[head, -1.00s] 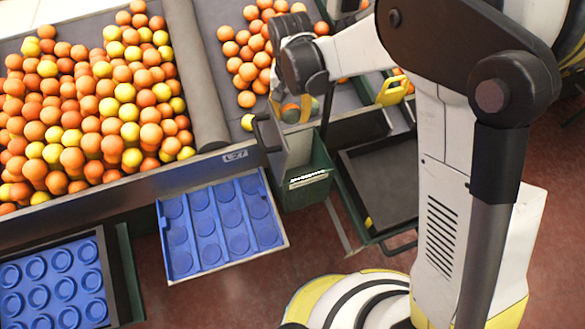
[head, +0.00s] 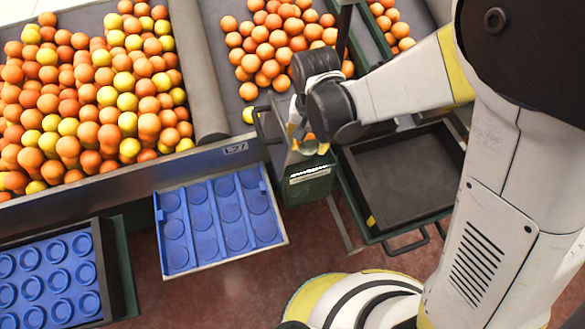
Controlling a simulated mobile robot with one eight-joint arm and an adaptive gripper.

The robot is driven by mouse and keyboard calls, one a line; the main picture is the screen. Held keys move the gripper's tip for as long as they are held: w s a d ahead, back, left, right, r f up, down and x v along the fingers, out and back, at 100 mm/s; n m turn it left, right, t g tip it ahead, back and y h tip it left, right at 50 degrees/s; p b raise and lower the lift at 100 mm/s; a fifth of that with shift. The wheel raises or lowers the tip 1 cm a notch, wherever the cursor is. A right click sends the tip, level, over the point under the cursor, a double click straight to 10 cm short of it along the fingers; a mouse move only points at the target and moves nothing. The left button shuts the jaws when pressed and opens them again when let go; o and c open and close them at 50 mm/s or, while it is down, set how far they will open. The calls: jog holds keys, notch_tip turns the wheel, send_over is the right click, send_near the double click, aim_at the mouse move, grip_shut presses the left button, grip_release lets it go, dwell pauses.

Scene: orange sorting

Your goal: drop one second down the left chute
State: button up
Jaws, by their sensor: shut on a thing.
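My gripper (head: 308,143) is shut on an orange fruit with a dull green patch (head: 310,148), partly hidden by the fingers. It holds the fruit low over the top of a dark green chute box (head: 309,187) with a pale label strip. This box stands left of the dark tray; whether it is the left chute I cannot tell for sure. The fingers and wrist hide most of its mouth, so I cannot tell whether the fruit is inside the opening or above it.
A sloped bed of orange and yellow fruit (head: 95,100) fills the left. More oranges lie on a grey belt (head: 215,20) behind my gripper. A blue tray with round pockets (head: 275,235) is empty in front. A dark empty tray (head: 400,175) lies to the right.

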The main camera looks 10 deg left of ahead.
jog(key=shift+f, duration=0.35)
jog(key=o, duration=1.3)
jog(key=shift+o, duration=0.2)
notch_tip(320, 180, up, 12)
jog(key=shift+r, duration=0.1)
jog(key=s+d+r+t, duration=0.1)
jog(key=d+r+t, duration=0.1)
jog(key=d, duration=0.6)
jog(key=s+d+r+t, duration=0.2)
jog(key=d+r, duration=0.1)
jog(key=d, duration=0.6)
jog(key=s+d+r+t, duration=0.2)
jog(key=d+r+t, duration=0.1)
jog(key=d, duration=0.5)
jog(key=shift+s+d+m, duration=0.25)
jog(key=shift+m, duration=0.15)
